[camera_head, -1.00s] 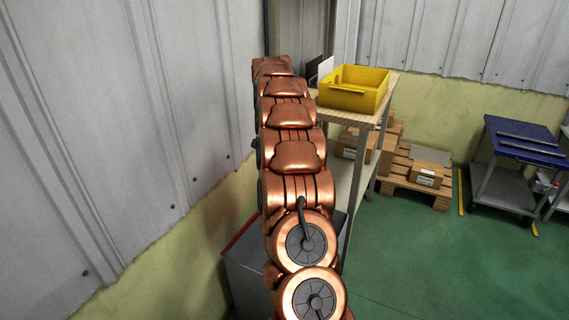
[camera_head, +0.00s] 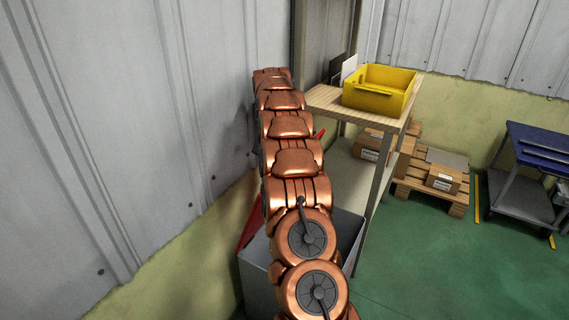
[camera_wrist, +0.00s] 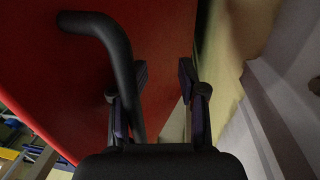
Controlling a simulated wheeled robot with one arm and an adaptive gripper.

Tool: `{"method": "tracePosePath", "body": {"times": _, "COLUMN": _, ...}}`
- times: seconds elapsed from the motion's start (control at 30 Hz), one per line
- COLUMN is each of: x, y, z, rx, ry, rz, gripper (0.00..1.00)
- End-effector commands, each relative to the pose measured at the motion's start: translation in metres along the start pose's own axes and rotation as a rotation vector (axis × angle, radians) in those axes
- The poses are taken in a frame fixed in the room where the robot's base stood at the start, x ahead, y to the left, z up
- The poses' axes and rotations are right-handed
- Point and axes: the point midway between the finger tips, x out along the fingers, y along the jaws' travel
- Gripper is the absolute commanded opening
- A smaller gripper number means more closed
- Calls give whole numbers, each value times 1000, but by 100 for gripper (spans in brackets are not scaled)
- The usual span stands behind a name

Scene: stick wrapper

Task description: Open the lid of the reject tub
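The grey reject tub (camera_head: 258,283) stands beside the wall, partly hidden behind my arm. Its red lid (camera_head: 249,226) shows left of my arm, tilted up from the rim, and a small red piece shows right of the arm. Part of the tub's dark inside is visible. In the wrist view the red lid (camera_wrist: 50,75) fills the left side. A black bent bar (camera_wrist: 118,62), apparently the lid's handle, runs across it and overlaps my left finger. My gripper (camera_wrist: 163,78) is open, with a gap between its fingertips. The head view hides my gripper.
A wooden-topped shelf (camera_head: 325,98) with a yellow bin (camera_head: 380,90) stands right of the tub. The corrugated wall (camera_head: 130,130) is close on the left. Cartons on a pallet (camera_head: 443,178) and a blue-topped cart (camera_head: 535,145) stand farther right. Green floor (camera_head: 440,270) is clear at the front right.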

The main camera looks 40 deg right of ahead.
Motion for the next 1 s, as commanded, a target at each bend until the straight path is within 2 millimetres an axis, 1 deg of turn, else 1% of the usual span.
{"method": "tracePosePath", "body": {"times": 0.03, "x": -13, "y": 14, "z": 0, "rx": 9, "ry": 6, "rz": -16, "gripper": 37}}
{"method": "tracePosePath", "body": {"times": 0.1, "x": -24, "y": 27, "z": 1, "rx": 14, "ry": 15, "rz": -36, "gripper": 37}}
{"method": "tracePosePath", "body": {"times": 0.17, "x": -28, "y": 33, "z": 3, "rx": 15, "ry": 17, "rz": -41, "gripper": 37}}
{"method": "tracePosePath", "body": {"times": 0.57, "x": -36, "y": 30, "z": 2, "rx": 12, "ry": 21, "rz": -41, "gripper": 37}}
{"method": "tracePosePath", "body": {"times": 0.67, "x": -42, "y": 30, "z": 3, "rx": 11, "ry": 19, "rz": -39, "gripper": 37}}
{"method": "tracePosePath", "body": {"times": 1.0, "x": -81, "y": 28, "z": 3, "rx": 9, "ry": 22, "rz": -40, "gripper": 37}}
